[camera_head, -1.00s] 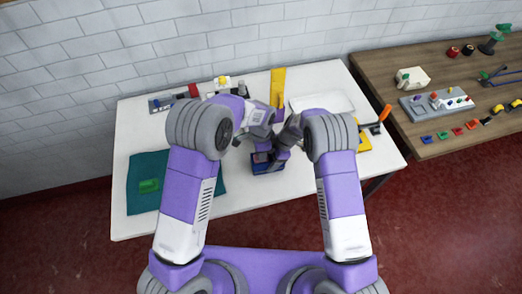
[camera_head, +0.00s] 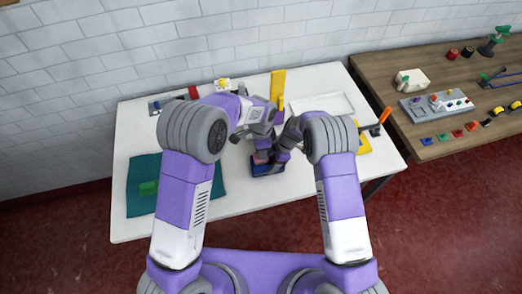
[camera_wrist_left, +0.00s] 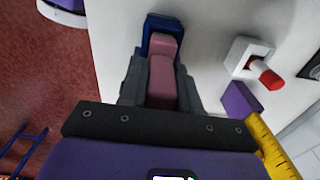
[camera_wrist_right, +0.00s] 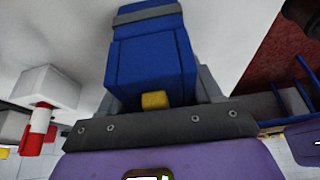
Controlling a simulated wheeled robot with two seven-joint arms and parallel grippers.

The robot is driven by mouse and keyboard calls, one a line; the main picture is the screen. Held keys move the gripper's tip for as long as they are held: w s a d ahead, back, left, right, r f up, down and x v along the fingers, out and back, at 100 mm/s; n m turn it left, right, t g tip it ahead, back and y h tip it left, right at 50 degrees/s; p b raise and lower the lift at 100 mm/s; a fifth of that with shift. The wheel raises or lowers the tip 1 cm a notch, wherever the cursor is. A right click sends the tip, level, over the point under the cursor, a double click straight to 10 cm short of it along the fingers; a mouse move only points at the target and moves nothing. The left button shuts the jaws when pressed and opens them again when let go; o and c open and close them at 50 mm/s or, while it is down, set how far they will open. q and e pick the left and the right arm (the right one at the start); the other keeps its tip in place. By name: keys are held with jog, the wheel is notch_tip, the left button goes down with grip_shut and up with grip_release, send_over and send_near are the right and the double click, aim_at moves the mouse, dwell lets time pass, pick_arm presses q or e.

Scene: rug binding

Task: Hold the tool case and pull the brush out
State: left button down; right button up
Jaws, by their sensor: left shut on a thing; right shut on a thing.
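The blue tool case (camera_head: 267,169) stands on the white table near its front middle, partly hidden by my grippers. My right gripper (camera_wrist_right: 165,98) is shut on the case, which fills the right wrist view with a grey band near its far end. A small yellow piece (camera_wrist_right: 154,100) shows between the fingers there. My left gripper (camera_wrist_left: 160,85) is shut on a pink piece (camera_wrist_left: 163,70), seemingly the brush's handle, in front of the blue case (camera_wrist_left: 160,24). The pink also shows in the head view (camera_head: 262,156). Whether the brush is still inside the case is hidden.
A teal mat (camera_head: 140,202) with a green piece (camera_head: 148,188) lies at left. A yellow strip (camera_head: 278,85) and a white tray (camera_head: 325,104) lie behind my arms. A white block with a red peg (camera_wrist_left: 268,74) is near my left gripper. A wooden table (camera_head: 440,145) stands at right.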

pick_arm(q)
jog(key=shift+w+d+r, duration=0.1)
jog(key=shift+r, duration=1.85)
pick_arm(e)
jog(key=shift+d+f, duration=0.2)
pick_arm(q)
jog(key=shift+r, duration=0.95)
pick_arm(e)
jog(key=shift+s+a+r, duration=0.1)
jog(key=shift+s+a, duration=0.05)
jog(key=o, duration=1.4)
jog(key=shift+r, duration=0.1)
jog(key=shift+c, duration=0.2)
jog(key=v, duration=1.2)
